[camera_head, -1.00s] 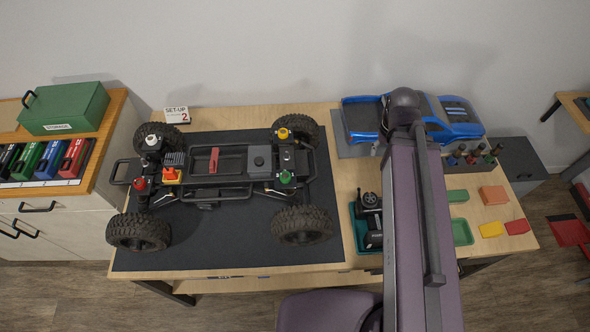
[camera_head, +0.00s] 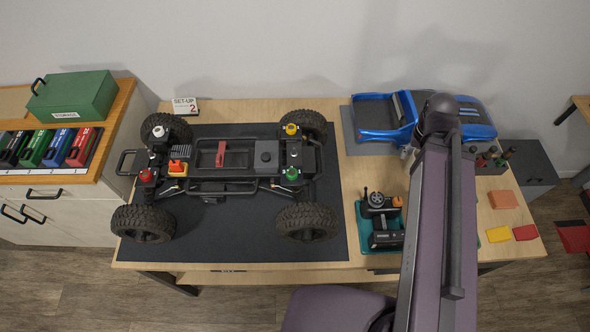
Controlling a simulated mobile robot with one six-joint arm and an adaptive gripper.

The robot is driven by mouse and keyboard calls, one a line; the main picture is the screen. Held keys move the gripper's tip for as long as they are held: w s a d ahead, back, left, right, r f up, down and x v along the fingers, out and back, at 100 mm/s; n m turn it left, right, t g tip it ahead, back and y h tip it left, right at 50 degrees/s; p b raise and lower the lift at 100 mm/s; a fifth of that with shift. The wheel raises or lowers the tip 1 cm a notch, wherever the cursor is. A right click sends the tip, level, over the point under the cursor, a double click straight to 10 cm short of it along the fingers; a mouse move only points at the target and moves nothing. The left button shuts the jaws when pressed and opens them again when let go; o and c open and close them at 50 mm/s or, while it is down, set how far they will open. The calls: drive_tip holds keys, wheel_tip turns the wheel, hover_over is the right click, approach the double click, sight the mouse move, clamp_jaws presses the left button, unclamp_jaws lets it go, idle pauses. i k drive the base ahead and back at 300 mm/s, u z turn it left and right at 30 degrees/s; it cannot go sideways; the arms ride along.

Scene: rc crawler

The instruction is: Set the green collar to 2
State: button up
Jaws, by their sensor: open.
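The green collar (camera_head: 292,174) sits at the right end of the crawler chassis (camera_head: 225,158), on the side nearer me, by the near right wheel. It is small here, and its setting cannot be read. A set-up card (camera_head: 185,106) showing a red 2 stands at the table's back left. My arm reaches up over the right of the table. Only a small grey part of my gripper (camera_head: 407,152) shows beside the arm, in front of the blue body shell. It is open, well right of the green collar and apart from it. The rest is hidden behind the arm.
Red (camera_head: 146,175), white (camera_head: 158,131) and yellow (camera_head: 291,129) collars sit at the other chassis corners. A blue body shell (camera_head: 385,120) lies at the back right. A teal tray (camera_head: 362,235) with parts stands right of the dark mat (camera_head: 225,240).

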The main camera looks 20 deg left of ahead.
sight(291, 178)
drive_tip(key=z, duration=0.05)
drive_tip(key=k, duration=1.9)
drive_tip(key=u, duration=0.6)
drive_tip(key=i, duration=1)
